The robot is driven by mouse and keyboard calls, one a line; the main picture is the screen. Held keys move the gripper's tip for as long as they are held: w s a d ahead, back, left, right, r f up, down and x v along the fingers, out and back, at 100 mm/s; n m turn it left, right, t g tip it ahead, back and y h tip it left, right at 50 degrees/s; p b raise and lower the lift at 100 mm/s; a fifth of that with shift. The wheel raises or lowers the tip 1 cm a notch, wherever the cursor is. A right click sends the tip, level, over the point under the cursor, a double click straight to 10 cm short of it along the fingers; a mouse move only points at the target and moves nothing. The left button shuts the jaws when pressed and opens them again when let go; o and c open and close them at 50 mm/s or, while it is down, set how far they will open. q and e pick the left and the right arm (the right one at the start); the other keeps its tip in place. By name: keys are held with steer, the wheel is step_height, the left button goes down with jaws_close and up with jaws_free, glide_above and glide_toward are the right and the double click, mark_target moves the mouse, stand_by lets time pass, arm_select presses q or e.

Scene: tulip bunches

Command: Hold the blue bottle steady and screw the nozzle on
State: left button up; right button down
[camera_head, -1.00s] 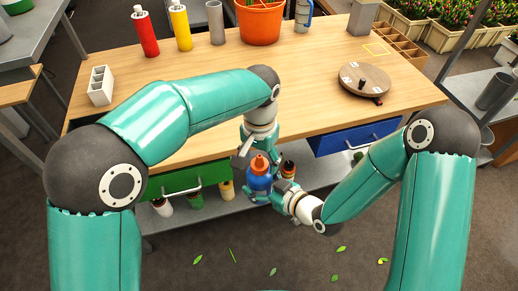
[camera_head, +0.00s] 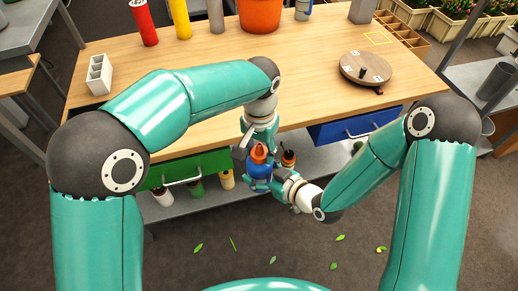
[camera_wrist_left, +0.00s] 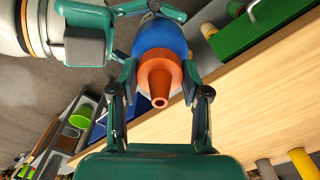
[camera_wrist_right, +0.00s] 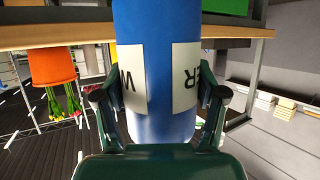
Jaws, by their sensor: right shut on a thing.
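The blue bottle (camera_head: 261,170) is held upright in front of the workbench. It fills the middle of the right wrist view (camera_wrist_right: 155,40), with white lettered labels. The orange nozzle (camera_head: 258,152) sits at its top; I cannot tell how far it is screwed on. My right gripper (camera_wrist_right: 158,105) is shut on the bottle's body, one finger on each side. My left gripper (camera_wrist_left: 160,85) comes from above with its fingers on either side of the nozzle (camera_wrist_left: 160,80). Its fingers look apart from the nozzle's sides, though contact is hard to judge.
The wooden workbench (camera_head: 200,60) is behind, with a round turntable (camera_head: 366,68), a white block holder (camera_head: 98,75) and an orange pot (camera_head: 260,14). Green (camera_head: 190,165) and blue (camera_head: 350,128) drawers face me. Small bottles stand on the low shelf (camera_head: 210,198).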

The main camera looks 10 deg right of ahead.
arm_select(q)
steer(key=o, duration=0.5)
steer(key=shift+c, duration=0.2)
steer(key=shift+r, duration=0.1)
step_height(320, 180, up, 12)
steer(key=shift+f, duration=0.1)
steer(key=shift+f, duration=0.1)
stand_by(0.4)
